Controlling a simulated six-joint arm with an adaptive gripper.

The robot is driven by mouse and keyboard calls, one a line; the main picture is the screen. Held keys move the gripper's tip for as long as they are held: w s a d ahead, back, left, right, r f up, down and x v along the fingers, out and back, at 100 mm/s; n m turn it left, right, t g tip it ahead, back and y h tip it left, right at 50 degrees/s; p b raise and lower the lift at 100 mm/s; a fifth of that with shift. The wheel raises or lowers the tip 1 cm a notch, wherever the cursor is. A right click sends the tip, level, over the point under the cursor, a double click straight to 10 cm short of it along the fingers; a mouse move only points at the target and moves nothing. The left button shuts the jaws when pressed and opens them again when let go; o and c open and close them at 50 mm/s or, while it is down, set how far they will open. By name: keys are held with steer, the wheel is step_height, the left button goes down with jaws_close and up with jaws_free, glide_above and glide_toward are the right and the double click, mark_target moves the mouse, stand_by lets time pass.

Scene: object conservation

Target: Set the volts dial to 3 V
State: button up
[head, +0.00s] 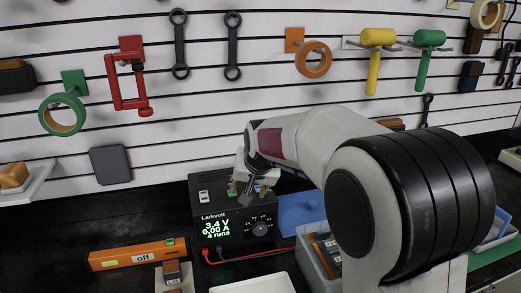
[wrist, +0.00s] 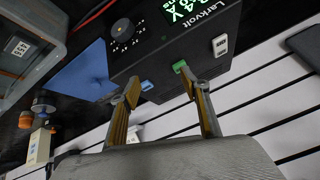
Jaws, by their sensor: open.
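The black Larkvolt power supply (head: 205,222) stands on the dark bench below the wall. Its green display (head: 215,228) appears to read 3.4 V, 0.00 A and 4 runs. A round dark dial (head: 260,229) sits on its front, right of the display, with small marks around it. In the wrist view the dial (wrist: 122,29) shows near the top, apart from my fingers. My gripper (wrist: 158,78) is open and empty, with its fingertips by the supply's upper edge. In the head view my gripper (head: 250,191) hides part of the supply's top.
An orange bar marked off (head: 138,255) lies left of the supply. Red and black leads (head: 275,252) run from its front. A grey bin (head: 308,262) stands to the right, near a blue object (head: 300,209). Tools hang on the white slatted wall (head: 220,105) behind.

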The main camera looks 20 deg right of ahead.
steer(key=w+d+r+m, duration=0.1)
steer(key=w+d+r+m+t, duration=0.1)
steer(key=shift+w+r, duration=0.1)
steer(key=shift+w, duration=0.25)
steer(key=w+d+r+m, duration=0.1)
steer(key=w+d+r+m+t, duration=0.1)
steer(key=shift+w+d+r+y, duration=0.15)
steer(key=shift+d+y, duration=0.2)
steer(key=shift+y, duration=0.05)
steer(key=shift+f, duration=0.85)
steer(key=shift+r, duration=2.75)
steer(key=shift+a, duration=0.15)
